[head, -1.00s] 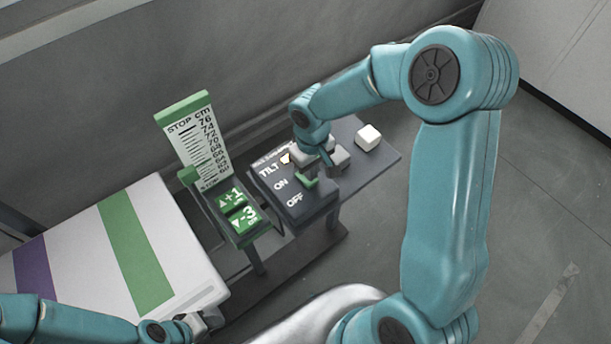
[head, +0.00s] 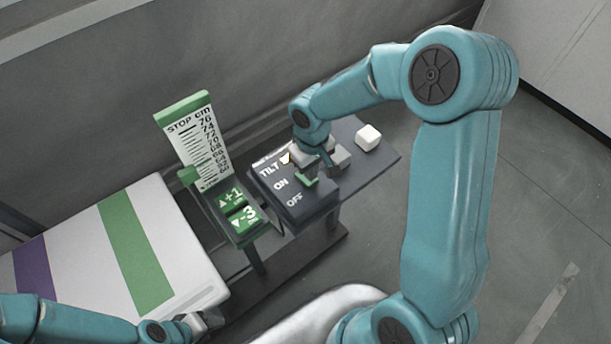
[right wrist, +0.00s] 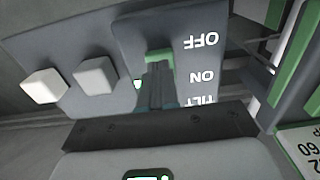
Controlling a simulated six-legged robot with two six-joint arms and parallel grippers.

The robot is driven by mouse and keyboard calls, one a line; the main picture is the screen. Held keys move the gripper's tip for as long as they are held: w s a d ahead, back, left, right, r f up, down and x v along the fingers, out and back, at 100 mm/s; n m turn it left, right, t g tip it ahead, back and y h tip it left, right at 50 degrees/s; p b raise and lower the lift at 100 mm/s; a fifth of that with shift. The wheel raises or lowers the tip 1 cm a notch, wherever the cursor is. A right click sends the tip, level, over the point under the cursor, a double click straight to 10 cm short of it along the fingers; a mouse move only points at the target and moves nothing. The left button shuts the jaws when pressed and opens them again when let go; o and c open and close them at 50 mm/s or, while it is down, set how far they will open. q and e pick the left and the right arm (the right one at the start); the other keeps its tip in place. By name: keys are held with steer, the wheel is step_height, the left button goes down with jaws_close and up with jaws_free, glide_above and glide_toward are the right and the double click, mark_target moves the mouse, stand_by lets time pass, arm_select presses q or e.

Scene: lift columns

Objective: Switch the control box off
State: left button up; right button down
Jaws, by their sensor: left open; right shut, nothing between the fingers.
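The control box (head: 285,208) is a dark box with white TILT, ON and OFF lettering. Its green switch (head: 308,181) sits beside the ON and OFF words; it also shows in the right wrist view (right wrist: 158,57), roughly level between them. I cannot tell which position it is in. My right gripper (head: 312,168) is shut and empty, right at the switch. In the right wrist view its fingertips (right wrist: 156,70) partly cover the switch; contact is unclear. My left gripper (head: 200,320) is open at the lower left, away from the box.
A green +1/-3 button panel (head: 238,218) and a STOP cm scale (head: 190,140) stand left of the box. A grey cube (head: 341,157) and a white cube (head: 368,137) lie to its right. A white table (head: 190,245) with coloured stripes is at the left.

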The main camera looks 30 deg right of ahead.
steer(key=shift+f+b, duration=0.9)
steer(key=shift+f, duration=0.05)
stand_by(0.4)
steer(key=shift+r+p, duration=2.5)
steer(key=shift+r, duration=1.1)
steer(key=shift+f, duration=0.1)
steer(key=shift+s, duration=0.1)
